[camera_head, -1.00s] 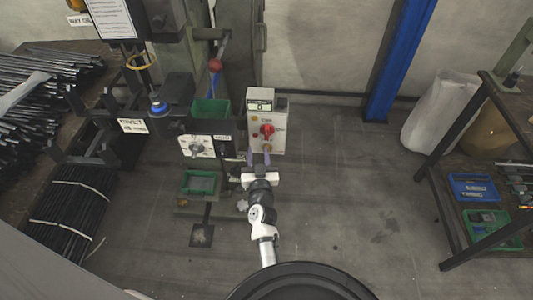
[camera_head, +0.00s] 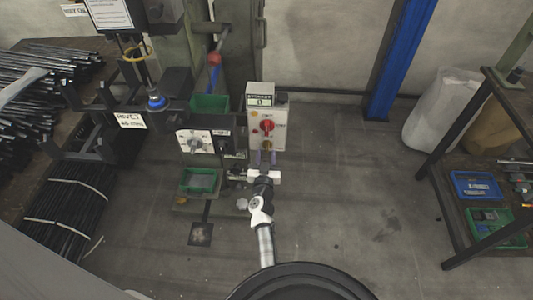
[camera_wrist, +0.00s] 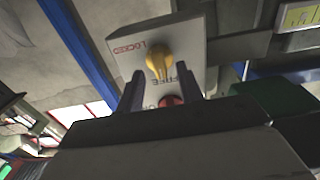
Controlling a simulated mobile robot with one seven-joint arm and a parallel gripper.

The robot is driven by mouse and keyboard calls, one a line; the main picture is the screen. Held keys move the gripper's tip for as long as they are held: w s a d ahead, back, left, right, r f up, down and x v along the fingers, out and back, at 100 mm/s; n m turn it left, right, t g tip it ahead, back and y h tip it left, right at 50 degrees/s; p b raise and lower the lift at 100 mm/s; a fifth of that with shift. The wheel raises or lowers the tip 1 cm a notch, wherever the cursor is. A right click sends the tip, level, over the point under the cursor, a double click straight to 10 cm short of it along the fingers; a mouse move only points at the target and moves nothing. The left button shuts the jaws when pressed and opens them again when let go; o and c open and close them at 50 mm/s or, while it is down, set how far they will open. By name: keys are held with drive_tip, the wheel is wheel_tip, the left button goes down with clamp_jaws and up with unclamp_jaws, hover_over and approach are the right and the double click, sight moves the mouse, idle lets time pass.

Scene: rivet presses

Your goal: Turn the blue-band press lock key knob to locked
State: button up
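The lock key knob (camera_wrist: 159,62) is yellow and sits on a pale control box (camera_head: 266,112) on the press. In the wrist view, a red "LOCKED" label (camera_wrist: 128,47) is to its left. Its narrower lower end is near dark lettering that seems to read "FREE". In the head view the knob (camera_head: 267,146) is small, below a red knob (camera_head: 267,125). My gripper (camera_head: 266,157) is open, fingertips just below the yellow knob. In the wrist view the fingers (camera_wrist: 160,88) stand apart on either side of its lower end; contact cannot be told. A blue band (camera_head: 157,103) rings the press's ram.
Left of the box are a white dial panel (camera_head: 195,142) and green bins (camera_head: 201,180). A red-balled lever (camera_head: 214,60) stands above. A blue post (camera_head: 397,60) and a bench with a blue tray (camera_head: 476,186) are at right. The floor between is clear.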

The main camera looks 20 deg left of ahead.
drive_tip(key=shift+b+x, duration=0.35)
drive_tip(key=shift+x, duration=0.9)
drive_tip(key=shift+c, duration=0.5)
clamp_jaws()
